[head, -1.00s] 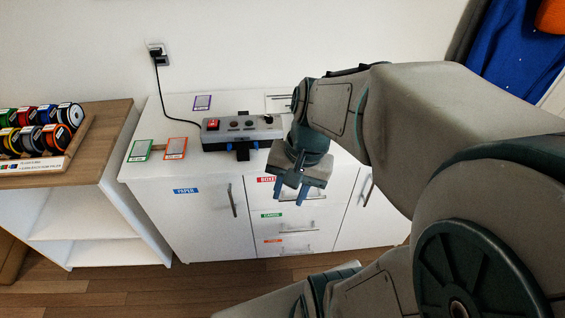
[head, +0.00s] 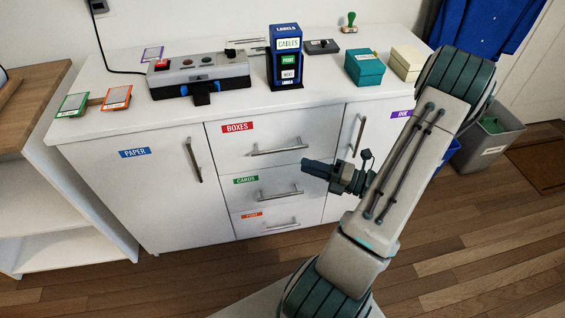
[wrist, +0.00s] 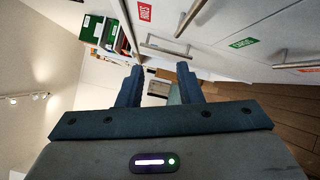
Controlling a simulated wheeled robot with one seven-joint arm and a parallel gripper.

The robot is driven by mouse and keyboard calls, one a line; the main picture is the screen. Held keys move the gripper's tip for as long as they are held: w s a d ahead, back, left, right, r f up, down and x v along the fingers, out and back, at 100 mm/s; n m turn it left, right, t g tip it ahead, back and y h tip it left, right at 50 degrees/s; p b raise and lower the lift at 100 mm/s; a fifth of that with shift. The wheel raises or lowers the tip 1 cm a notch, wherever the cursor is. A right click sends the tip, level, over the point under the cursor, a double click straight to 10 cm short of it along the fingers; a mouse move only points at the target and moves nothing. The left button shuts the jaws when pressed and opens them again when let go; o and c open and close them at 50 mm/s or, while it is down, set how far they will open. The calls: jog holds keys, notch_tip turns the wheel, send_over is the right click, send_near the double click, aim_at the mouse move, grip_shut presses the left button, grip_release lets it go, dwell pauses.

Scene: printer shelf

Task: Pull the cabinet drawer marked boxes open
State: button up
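The drawer marked boxes (head: 222,142) is the top one of the cabinet's middle column, with a red label (head: 238,127) and a silver bar handle (head: 278,148). Its front looks flush with the cabinet, so it is shut. In the wrist view its label (wrist: 144,11) and handle (wrist: 165,48) show at the top, beyond the fingers. My gripper (head: 305,167) is in front of the cabinet, to the lower right of that handle, pointing left. In the wrist view the fingers (wrist: 160,87) are apart with nothing between them. The gripper looks apart from the handle.
The cards drawer (head: 260,184) and another drawer (head: 262,219) lie below. The paper door (head: 150,185) is left. On top stand a grey switch box (head: 198,75), a blue label stand (head: 285,60) and a teal box (head: 364,68). A grey bin (head: 487,140) is at right.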

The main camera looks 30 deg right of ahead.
aim_at(282, 149)
jog(key=d+f+m+t+h+b, duration=0.1)
jog(key=d+f+m+t+h, duration=0.15)
jog(key=d+f+m, duration=0.2)
jog(key=shift+t, duration=0.25)
jog(key=b+x, duration=0.1)
jog(key=x, duration=0.5)
jog(key=b+x, duration=0.1)
jog(key=x, duration=0.6)
jog(key=shift+a+r, duration=0.2)
jog(key=shift+a, duration=0.3)
grip_shut()
